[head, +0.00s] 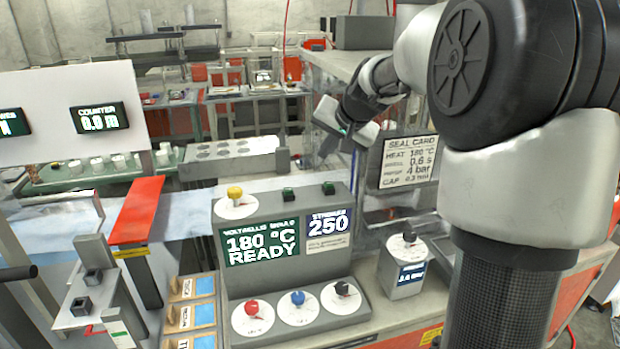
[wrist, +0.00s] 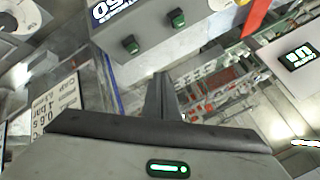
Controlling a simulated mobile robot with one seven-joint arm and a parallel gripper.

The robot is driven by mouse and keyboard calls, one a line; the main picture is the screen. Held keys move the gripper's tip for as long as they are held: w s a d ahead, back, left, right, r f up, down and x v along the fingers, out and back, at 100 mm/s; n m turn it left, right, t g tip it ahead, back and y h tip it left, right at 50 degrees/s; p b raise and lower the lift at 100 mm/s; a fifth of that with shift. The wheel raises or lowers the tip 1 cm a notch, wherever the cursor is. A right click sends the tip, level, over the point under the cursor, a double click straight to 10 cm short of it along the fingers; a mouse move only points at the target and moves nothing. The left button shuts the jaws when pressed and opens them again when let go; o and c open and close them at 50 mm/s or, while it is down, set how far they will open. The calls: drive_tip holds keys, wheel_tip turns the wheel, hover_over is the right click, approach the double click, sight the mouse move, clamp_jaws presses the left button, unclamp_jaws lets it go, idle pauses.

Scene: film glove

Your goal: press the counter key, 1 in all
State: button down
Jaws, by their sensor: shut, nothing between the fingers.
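The counter display (head: 100,117) is a dark green screen on the white panel at the left of the head view, reading 0.0 m. Two small green keys stand on top of the grey console: one at the left (head: 288,194) and one at the right (head: 329,188). They also show in the wrist view, one lower (wrist: 130,45) and one higher (wrist: 177,18). I cannot read a label that tells which is the counter key. My gripper (wrist: 163,80) is shut and empty, apart from both keys. In the head view it hangs behind and above the console; its fingertips are unclear there.
The console screen (head: 262,243) reads 180 °C READY; a blue screen (head: 328,222) reads 250. Several dial knobs, including a yellow one (head: 235,192), sit around the console. A seal card (head: 410,160) stands at the right. A red bar (head: 140,210) lies left of the console.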

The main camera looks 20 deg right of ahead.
sight(329, 185)
drive_tip(key=shift+w+d+r+m+t+h, duration=0.15)
drive_tip(key=shift+w+d+r+m+t, duration=0.1)
drive_tip(key=shift+w+d+r, duration=0.3)
drive_tip(key=shift+w+d+r+m+t+h, duration=0.15)
drive_tip(key=shift+w+d+r+m+t, duration=0.15)
drive_tip(key=shift+w+d, duration=0.3)
drive_tip(key=shift+f, duration=0.1)
wheel_tip(329, 185, down, 9)
drive_tip(key=b, duration=0.7)
idle(1.1)
drive_tip(key=shift+f+b, duration=0.25)
drive_tip(key=shift+b, duration=0.2)
drive_tip(key=shift+f+b, duration=0.45)
drive_tip(key=shift+f, duration=0.05)
idle(0.8)
drive_tip(key=shift+r, duration=0.1)
drive_tip(key=shift+r+p, duration=0.6)
drive_tip(key=shift+r, duration=0.25)
